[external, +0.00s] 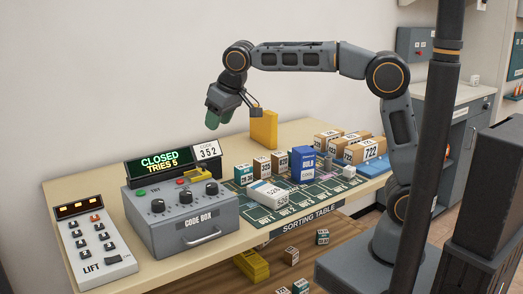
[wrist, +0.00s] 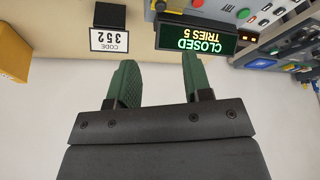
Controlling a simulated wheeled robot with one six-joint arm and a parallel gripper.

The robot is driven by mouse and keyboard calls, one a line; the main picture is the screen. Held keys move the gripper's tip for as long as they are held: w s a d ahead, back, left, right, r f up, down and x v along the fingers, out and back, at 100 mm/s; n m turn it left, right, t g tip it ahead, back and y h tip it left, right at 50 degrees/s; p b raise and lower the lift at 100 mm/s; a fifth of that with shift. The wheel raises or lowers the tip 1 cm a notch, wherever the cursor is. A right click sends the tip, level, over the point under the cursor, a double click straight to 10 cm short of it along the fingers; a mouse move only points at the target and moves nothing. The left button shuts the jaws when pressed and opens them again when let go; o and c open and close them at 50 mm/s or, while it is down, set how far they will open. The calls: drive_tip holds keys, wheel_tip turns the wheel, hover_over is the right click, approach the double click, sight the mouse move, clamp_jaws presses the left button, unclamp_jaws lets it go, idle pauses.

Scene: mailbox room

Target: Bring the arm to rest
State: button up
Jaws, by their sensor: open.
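My gripper (external: 212,121) hangs at the end of my raised, bent arm, above the back edge of the sorting table (external: 330,212). In the wrist view the two green fingers of my gripper (wrist: 158,82) stand apart with nothing between them. The gripper is clear of the table and touches nothing that I can see. The grey code box (external: 182,215) stands below it to the left. Its display (external: 160,163) reads CLOSED, TRIES 5. A card (external: 207,150) reading CODE 352 stands beside the display.
A yellow upright block (external: 264,129) stands right of my gripper at the table's back. Several parcels and a blue box (external: 302,164) stand on the table's right half. A LIFT panel (external: 96,247) is at the left end. A dark post (external: 432,150) rises at the right.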

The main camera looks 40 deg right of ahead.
wheel_tip(320, 180, down, 5)
drive_tip(key=s+d+n, duration=0.1)
drive_tip(key=s+d, duration=0.1)
drive_tip(key=d, duration=0.1)
drive_tip(key=s+d+f+m, duration=0.1)
drive_tip(key=s+d, duration=0.3)
drive_tip(key=d, duration=0.5)
drive_tip(key=s+d+f+m+h+p, duration=0.1)
drive_tip(key=s+d+f+m, duration=0.1)
drive_tip(key=d, duration=0.6)
drive_tip(key=s+d+f+m+p, duration=0.1)
drive_tip(key=s+d+f+m, duration=0.1)
drive_tip(key=s+d, duration=0.5)
drive_tip(key=d+m, duration=0.1)
drive_tip(key=d, duration=0.1)
drive_tip(key=shift+d+f+g+h, duration=0.25)
drive_tip(key=shift+d+g+h, duration=0.05)
drive_tip(key=shift+d+h, duration=0.1)
drive_tip(key=shift+s, duration=0.1)
